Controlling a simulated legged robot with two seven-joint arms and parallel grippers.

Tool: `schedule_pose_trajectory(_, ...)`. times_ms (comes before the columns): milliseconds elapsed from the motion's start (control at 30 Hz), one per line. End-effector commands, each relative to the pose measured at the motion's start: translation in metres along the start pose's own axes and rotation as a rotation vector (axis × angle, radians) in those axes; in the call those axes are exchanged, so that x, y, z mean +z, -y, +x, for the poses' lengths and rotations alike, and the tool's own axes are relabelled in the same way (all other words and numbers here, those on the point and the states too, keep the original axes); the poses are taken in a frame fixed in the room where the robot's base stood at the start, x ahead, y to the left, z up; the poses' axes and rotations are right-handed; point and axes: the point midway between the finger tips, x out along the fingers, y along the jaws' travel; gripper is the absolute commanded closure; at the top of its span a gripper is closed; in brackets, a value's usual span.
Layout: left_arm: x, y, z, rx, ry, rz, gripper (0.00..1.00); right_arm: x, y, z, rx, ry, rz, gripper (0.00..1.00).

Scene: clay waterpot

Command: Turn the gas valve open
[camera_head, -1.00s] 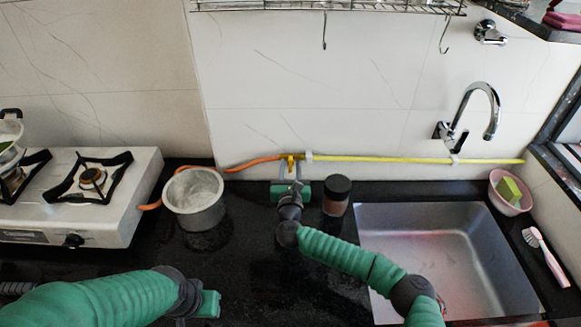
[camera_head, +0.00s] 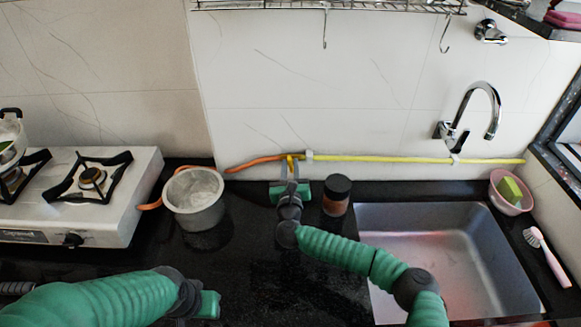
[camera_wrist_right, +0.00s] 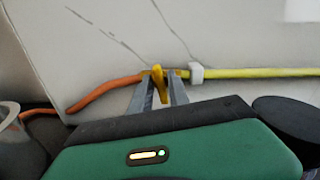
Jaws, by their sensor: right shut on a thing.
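The yellow gas valve (camera_head: 291,158) sits on the pipe against the back wall, where the orange hose (camera_head: 252,163) meets the yellow pipe (camera_head: 400,160). My right gripper (camera_head: 290,166) reaches up to it from the counter side. In the right wrist view the two grey fingers (camera_wrist_right: 158,92) are on either side of the valve's upright yellow handle (camera_wrist_right: 158,82), shut on it. The handle's lower part is partly hidden between the fingers. My left gripper (camera_head: 211,304) is low over the front counter, away from the valve; its fingers cannot be made out.
A metal pot (camera_head: 195,204) stands left of my right gripper, and a dark-lidded jar (camera_head: 336,195) stands close on its right. A gas stove (camera_head: 100,215) is at left, a sink (camera_head: 440,245) at right. A wire rack (camera_head: 330,6) hangs above. The middle counter is clear.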

Motion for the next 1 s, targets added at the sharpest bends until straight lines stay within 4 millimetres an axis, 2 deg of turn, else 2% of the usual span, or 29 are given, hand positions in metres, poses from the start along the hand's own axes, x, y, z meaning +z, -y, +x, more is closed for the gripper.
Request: schedule_pose_trajectory(1000, 0.0017, 0.0000, 0.0073, 0.000, 0.000, 0.000, 0.64, -0.0025, -0.0055, -0.0002, 0.001, 0.001, -0.952, 1.00)
